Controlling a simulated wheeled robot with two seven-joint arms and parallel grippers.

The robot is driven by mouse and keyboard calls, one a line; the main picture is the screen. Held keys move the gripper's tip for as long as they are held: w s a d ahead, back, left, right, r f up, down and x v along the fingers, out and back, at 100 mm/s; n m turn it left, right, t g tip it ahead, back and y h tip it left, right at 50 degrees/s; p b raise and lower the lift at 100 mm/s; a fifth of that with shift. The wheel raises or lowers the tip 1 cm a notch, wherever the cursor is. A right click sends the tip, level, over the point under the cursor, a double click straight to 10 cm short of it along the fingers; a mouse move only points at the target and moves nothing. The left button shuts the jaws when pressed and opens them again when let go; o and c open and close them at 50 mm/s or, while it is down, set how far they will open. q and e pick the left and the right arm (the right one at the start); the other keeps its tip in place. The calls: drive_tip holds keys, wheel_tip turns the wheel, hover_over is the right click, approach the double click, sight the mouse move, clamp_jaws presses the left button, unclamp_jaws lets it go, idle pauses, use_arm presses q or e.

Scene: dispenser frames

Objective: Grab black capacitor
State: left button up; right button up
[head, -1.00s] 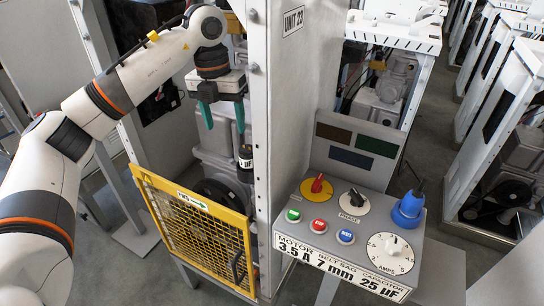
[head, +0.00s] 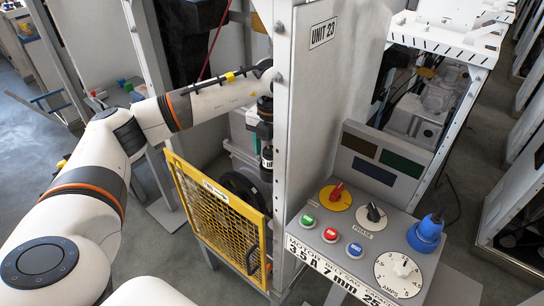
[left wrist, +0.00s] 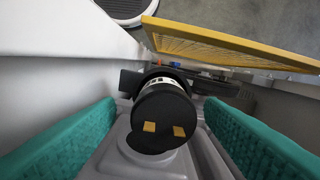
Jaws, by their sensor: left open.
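The black capacitor (left wrist: 158,108) stands between my left fingers in the left wrist view, its dark end with two brass terminals facing the camera and a pale label band beyond. In the head view it (head: 266,161) shows partly, beside the cabinet post. My left gripper (left wrist: 160,120) is open, with one teal finger on each side of the capacitor and a visible gap on both sides. My right gripper is not in view.
The open yellow mesh gate (head: 217,215) stands in front of the cabinet; it also shows beyond the capacitor in the left wrist view (left wrist: 215,45). The cabinet panel (head: 312,120) is close on the right. A control box (head: 345,235) with knobs and buttons sits further right.

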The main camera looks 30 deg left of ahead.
use_arm(q)
drive_tip(key=shift+s+a+f, duration=0.1)
drive_tip(key=shift+a+f, duration=0.1)
drive_tip(key=shift+f, duration=0.75)
drive_tip(key=shift+d, duration=0.15)
drive_tip(key=shift+c, duration=0.2)
drive_tip(key=c, duration=1.1)
drive_tip(key=shift+o, duration=0.2)
